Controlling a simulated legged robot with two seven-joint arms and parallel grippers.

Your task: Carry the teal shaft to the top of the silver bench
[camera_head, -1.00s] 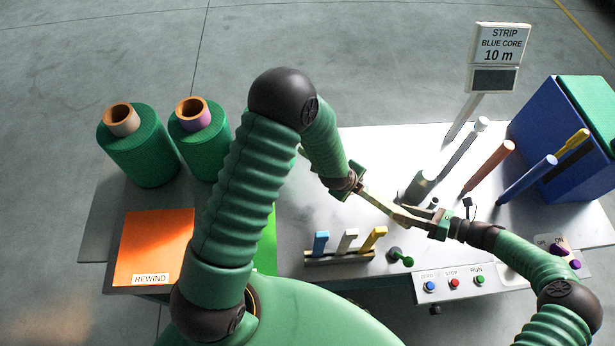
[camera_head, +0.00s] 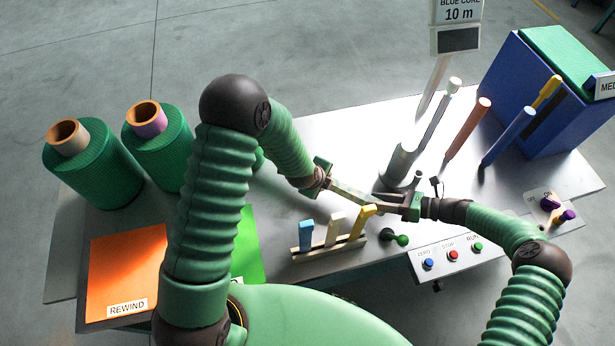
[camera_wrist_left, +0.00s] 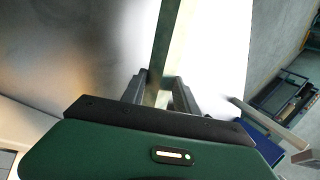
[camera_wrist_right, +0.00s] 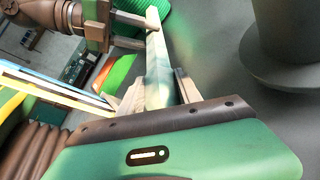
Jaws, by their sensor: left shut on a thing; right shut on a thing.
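The teal shaft (camera_head: 357,194) is a slim bar spanning between my two grippers, over the silver bench (camera_head: 310,128). My left gripper (camera_head: 338,187) is shut on its left end, and the shaft runs up from these jaws in the left wrist view (camera_wrist_left: 178,35). My right gripper (camera_head: 392,206) is shut on its right end. In the right wrist view the shaft (camera_wrist_right: 158,72) looks pale with a teal tint and leads towards my left gripper (camera_wrist_right: 125,18). I cannot tell whether the shaft touches the bench.
A grey cylindrical stand (camera_head: 400,165) is close behind my right gripper. A rack (camera_head: 328,247) with upright blue, white and yellow pieces stands in front of the shaft. Several rods stand at right, near a blue box (camera_head: 540,100). Green rolls (camera_head: 95,175) stand at left.

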